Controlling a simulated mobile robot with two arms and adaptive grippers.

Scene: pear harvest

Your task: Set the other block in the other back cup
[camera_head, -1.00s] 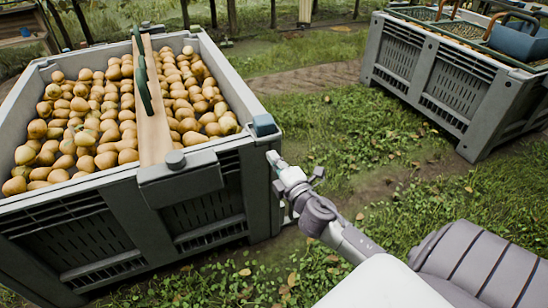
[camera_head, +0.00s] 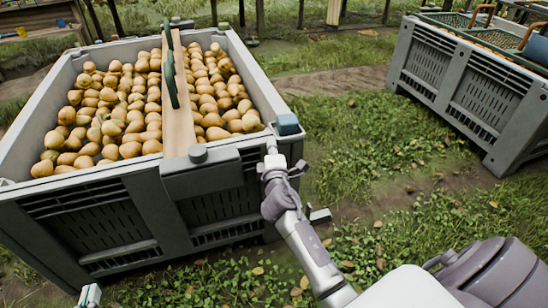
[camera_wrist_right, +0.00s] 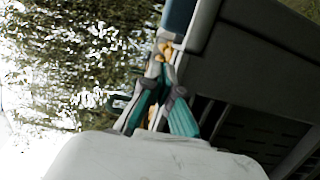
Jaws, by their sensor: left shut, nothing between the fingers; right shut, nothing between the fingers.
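A blue block (camera_head: 288,124) sits at the front right corner of the large grey bin (camera_head: 110,180); it shows at the top of the right wrist view (camera_wrist_right: 179,16). My right gripper (camera_head: 271,150) is shut and empty, just left of and below the block at the bin's front wall. Its teal-sided fingers also show in the wrist view (camera_wrist_right: 163,62). I cannot tell whether it touches the bin. My left gripper (camera_head: 88,296) barely shows at the bottom left edge, shut and empty. I cannot make out any back cups or a second block clearly.
Pears (camera_head: 110,110) fill the bin on both sides of a wooden divider board (camera_head: 178,100) with a green handle (camera_head: 170,75). Another grey bin (camera_head: 470,85) holds trays at right. Grass (camera_head: 370,130) lies between the bins.

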